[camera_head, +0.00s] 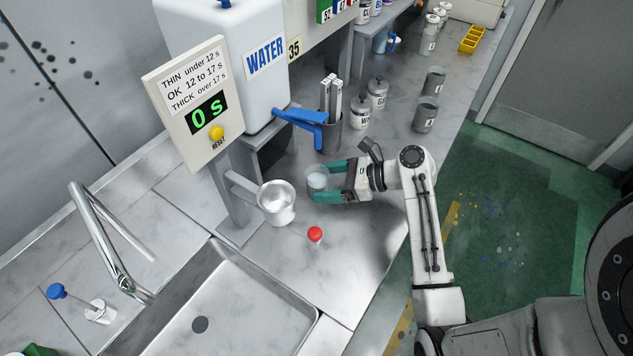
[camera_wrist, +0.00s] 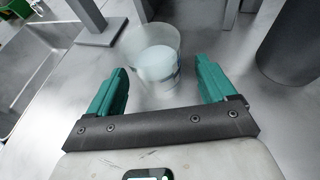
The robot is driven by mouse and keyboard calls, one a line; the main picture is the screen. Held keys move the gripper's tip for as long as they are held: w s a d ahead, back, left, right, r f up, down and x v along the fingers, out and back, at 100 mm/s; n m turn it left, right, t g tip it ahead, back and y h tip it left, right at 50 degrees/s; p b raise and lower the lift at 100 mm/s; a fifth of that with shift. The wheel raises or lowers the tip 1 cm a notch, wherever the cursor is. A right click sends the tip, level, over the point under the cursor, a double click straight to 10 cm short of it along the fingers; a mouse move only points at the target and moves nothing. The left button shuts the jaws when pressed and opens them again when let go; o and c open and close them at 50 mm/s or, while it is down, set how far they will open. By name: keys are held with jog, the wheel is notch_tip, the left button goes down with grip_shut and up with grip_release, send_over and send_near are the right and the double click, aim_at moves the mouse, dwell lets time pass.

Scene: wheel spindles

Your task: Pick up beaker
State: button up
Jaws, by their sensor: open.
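The beaker (camera_head: 317,179) is a clear cup with pale liquid in it. It stands on the grey counter under the water tap's side, right of a metal cup (camera_head: 277,200). My gripper (camera_head: 322,181) reaches in from the right with its teal fingers apart, one on each side of the beaker in the head view. In the wrist view the beaker (camera_wrist: 155,50) is upright just ahead of the open fingertips (camera_wrist: 162,75), roughly centred between them. I cannot tell whether either finger touches it.
A white water tank (camera_head: 222,60) with a blue tap (camera_head: 303,122) stands behind. A dark holder (camera_head: 328,135) with white sticks is close beyond my gripper. A sink (camera_head: 220,310) lies front left. Jars (camera_head: 377,95) stand further back.

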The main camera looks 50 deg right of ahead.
aim_at(315, 184)
jog(key=shift+x, duration=1.75)
jog(key=shift+a, duration=0.1)
jog(key=c, duration=1.2)
jog(key=shift+r, duration=0.1)
